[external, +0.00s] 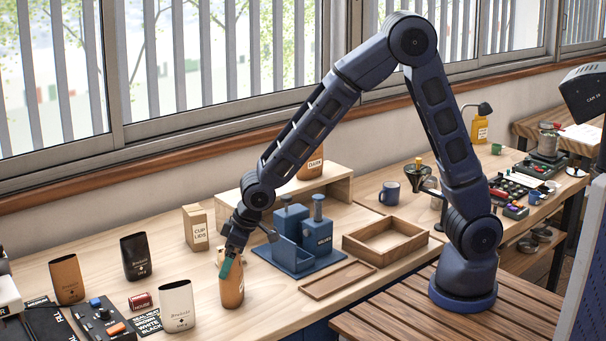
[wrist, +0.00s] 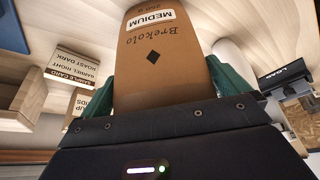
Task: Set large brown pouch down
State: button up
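The large brown pouch (external: 232,291) is upright near the front edge of the wooden table in the external view. In the wrist view the pouch (wrist: 165,62) fills the middle, with a white "MEDIUM" label and a black diamond. My gripper (external: 230,268) has green fingers, one on each side of the pouch's upper part, and is shut on it. In the wrist view the gripper (wrist: 178,88) hugs both sides of the pouch. I cannot tell whether the pouch's bottom touches the table.
A white pouch (external: 177,305) stands to the left, with a black pouch (external: 136,257) and another brown pouch (external: 67,279) beyond. A blue device (external: 296,240) and a wooden tray (external: 385,242) lie to the right. A cup lids box (external: 196,229) stands behind.

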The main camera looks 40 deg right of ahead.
jog(key=v, duration=1.2)
jog(key=shift+r, duration=0.15)
jog(key=w+d+r+m, duration=0.1)
jog(key=d+r, duration=0.2)
jog(key=d, duration=0.5)
jog(key=w+d+r+m+t+h, duration=0.1)
jog(key=d+r+m, duration=0.15)
jog(key=d, duration=0.65)
jog(key=w+d+r+m, duration=0.15)
jog(key=d+r, duration=0.25)
jog(key=d, duration=0.4)
jog(key=s+d+r+m+h, duration=0.1)
jog(key=s+d+m, duration=0.1)
jog(key=s+d, duration=0.5)
jog(key=s+d+r+m+h, duration=0.1)
jog(key=s+d, duration=0.6)
jog(key=d, duration=0.8)
jog(key=shift+s+d+m, duration=0.15)
jog(key=shift+d+m, duration=0.2)
jog(key=shift+m, duration=0.15)
